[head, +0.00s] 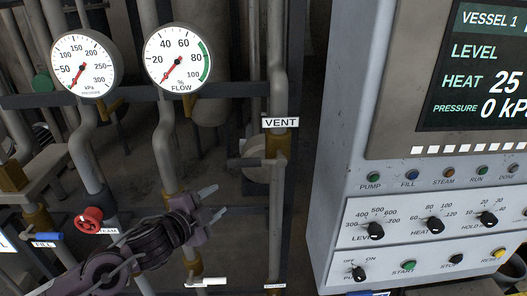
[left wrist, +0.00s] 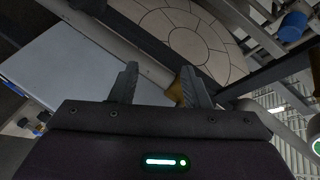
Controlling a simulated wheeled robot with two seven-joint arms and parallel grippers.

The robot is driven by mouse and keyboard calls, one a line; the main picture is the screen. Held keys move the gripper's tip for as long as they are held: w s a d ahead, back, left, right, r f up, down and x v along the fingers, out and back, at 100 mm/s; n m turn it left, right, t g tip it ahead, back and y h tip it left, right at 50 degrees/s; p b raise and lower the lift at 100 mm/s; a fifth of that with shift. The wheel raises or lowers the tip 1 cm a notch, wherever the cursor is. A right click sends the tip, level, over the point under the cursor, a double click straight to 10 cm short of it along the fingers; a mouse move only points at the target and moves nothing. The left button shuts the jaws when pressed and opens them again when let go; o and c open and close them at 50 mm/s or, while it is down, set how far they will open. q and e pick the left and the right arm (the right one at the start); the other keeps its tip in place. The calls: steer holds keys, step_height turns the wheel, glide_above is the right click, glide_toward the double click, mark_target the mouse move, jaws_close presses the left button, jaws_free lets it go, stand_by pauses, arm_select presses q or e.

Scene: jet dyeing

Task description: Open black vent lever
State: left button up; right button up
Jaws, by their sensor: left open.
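The VENT label (head: 281,122) is on the vertical pipe left of the control panel. Just below it is a brass valve body (head: 279,146). A short greyish bar (head: 243,162) sticks out to the left below the valve; I cannot tell whether it is the black lever. My left gripper (head: 214,202) is open and empty, below and left of the valve, apart from it. In the left wrist view, its open fingers (left wrist: 158,86) show with nothing clearly between them. A brass part (left wrist: 176,91) shows beside the right finger.
The control panel (head: 345,170) with knobs and buttons stands right. Two gauges, pressure (head: 87,63) and flow (head: 178,55), are above left. A red steam handle (head: 89,219) and a blue fill handle (head: 47,236) are lower left. Several vertical pipes and a horizontal dark rail crowd the space around my arm.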

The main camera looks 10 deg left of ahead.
mark_target(240, 164)
arm_select(q)
steer(key=d+r+m+h, duration=0.1)
steer(key=r+m, duration=0.1)
steer(key=r, duration=0.1)
steer(key=r+m+h, duration=0.2)
steer(key=r, duration=0.1)
steer(key=d+r+m+h, duration=0.1)
steer(key=r+m, duration=0.2)
steer(key=shift+w+d+p, duration=0.15)
steer(key=shift+d+p, duration=0.2)
steer(key=shift+p, duration=0.05)
steer(key=shift+w+d+p, duration=0.1)
steer(key=shift+w+p, duration=0.3)
steer(key=shift+w, duration=0.1)
steer(key=shift+h, duration=0.3)
steer(key=p+x, duration=0.2)
steer(key=x, duration=0.3)
steer(key=shift+d+f, duration=0.15)
steer(key=shift+d, duration=0.05)
steer(key=shift+w+d+f, duration=0.25)
steer(key=shift+w, duration=0.25)
arm_select(e)
step_height(240, 164, up, 4)
steer(key=shift+a+r, duration=0.15)
steer(key=shift+r, duration=0.05)
arm_select(q)
steer(key=shift+c, duration=0.2)
jaws_close()
arm_select(e)
steer(key=shift+w, duration=0.1)
